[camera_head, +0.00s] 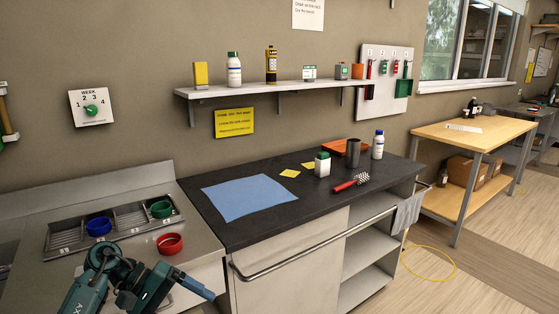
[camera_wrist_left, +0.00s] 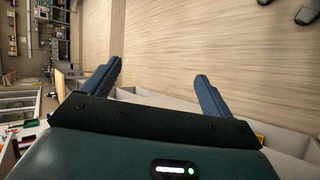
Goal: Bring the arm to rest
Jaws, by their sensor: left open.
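My left arm (camera_head: 98,265) is teal and comes in at the bottom left of the head view, bent in front of the steel counter. My left gripper (camera_wrist_left: 158,75) shows in the wrist view with its two blue fingers spread wide and nothing between them. Beyond the fingers is wooden floor. In the head view a blue finger (camera_head: 194,284) points right, near the front of the cabinet. My right gripper is in neither view.
A steel counter (camera_head: 205,250) holds blue (camera_head: 99,226), green (camera_head: 161,209) and red (camera_head: 170,243) rings. Beside it, a dark worktop (camera_head: 275,222) carries a blue cloth (camera_head: 245,197), bottles and a brush. A rail (camera_head: 300,254) runs along the cabinet front.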

